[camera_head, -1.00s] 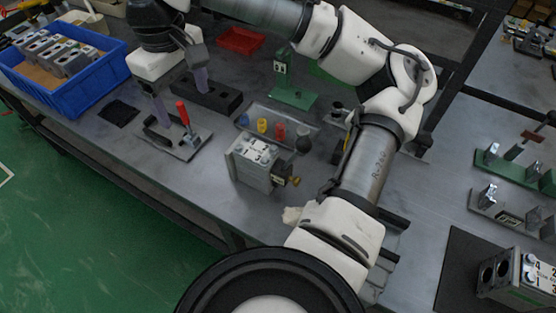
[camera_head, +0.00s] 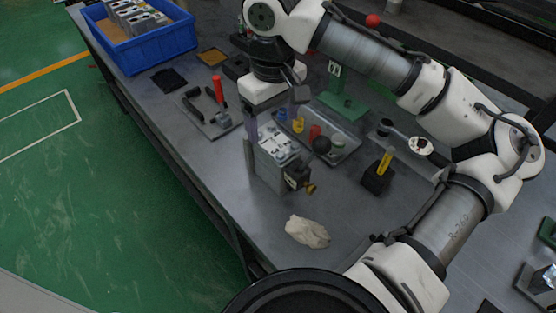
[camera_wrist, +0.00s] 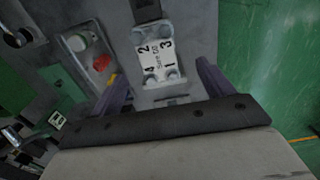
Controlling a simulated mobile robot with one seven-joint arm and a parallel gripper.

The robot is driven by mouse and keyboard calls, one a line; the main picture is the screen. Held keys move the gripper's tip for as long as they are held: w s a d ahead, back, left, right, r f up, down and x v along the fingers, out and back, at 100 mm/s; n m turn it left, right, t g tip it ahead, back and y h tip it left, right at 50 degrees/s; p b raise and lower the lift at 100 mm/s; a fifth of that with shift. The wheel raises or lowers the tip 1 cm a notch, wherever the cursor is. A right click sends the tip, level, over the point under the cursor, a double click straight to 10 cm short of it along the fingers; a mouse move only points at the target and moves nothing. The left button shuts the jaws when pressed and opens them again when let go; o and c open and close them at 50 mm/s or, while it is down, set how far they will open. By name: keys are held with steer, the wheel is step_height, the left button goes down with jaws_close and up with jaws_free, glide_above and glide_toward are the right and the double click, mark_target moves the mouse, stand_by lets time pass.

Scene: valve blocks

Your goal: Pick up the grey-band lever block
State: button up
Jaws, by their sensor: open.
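A grey metal valve block (camera_head: 274,160) stands on the bench, with a white numbered label on top and a black part with a brass knob at its front right. In the wrist view its labelled top (camera_wrist: 157,56) lies between and beyond the finger tips. I cannot make out a grey band or a lever on it. My gripper (camera_head: 274,122) is open just above and behind the block in the head view. Its two purple fingers (camera_wrist: 164,76) are apart with nothing held. The arm's wrist hides part of the bench behind.
A grey tray (camera_head: 345,145) with coloured caps is close behind the block. A red-handled clamp plate (camera_head: 212,118) is to the left and a yellow-marked black holder (camera_head: 378,175) to the right. A crumpled cloth (camera_head: 307,231) lies in front. A blue crate (camera_head: 150,48) stands at the back left.

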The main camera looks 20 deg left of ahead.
mark_target(276, 142)
steer(key=f, duration=0.4)
steer(key=f+p, duration=0.1)
steer(key=f, duration=0.4)
steer(key=shift+w+d+f, duration=0.1)
steer(key=shift+w+f, duration=0.1)
steer(key=shift+r, duration=0.1)
jaws_close()
